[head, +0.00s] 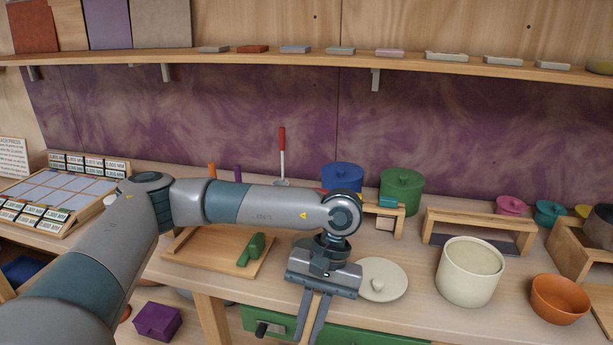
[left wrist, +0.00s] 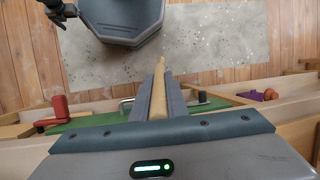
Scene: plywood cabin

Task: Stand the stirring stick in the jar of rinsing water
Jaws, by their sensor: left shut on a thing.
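My left gripper (head: 314,312) points down at the front edge of the workbench, left of a round cream lid. It is shut on the stirring stick (left wrist: 159,90), a thin tan wooden rod that lies between its fingers in the left wrist view. In the head view the stick is mostly hidden by the fingers, and its lower end is out of the picture. A cream open jar (head: 466,285) with a pale, cloudy filling stands upright on the bench, to the right of the gripper and apart from it. It looks like the rinsing jar. My right gripper is not seen.
The cream lid (head: 383,284) lies between gripper and jar. An orange bowl (head: 560,300) stands right of the jar, a low wooden stand (head: 478,220) behind it. Blue and green pots (head: 401,190) stand farther back. A wooden tray (head: 205,262) with a green object lies left. A shelf (head: 300,58) spans above.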

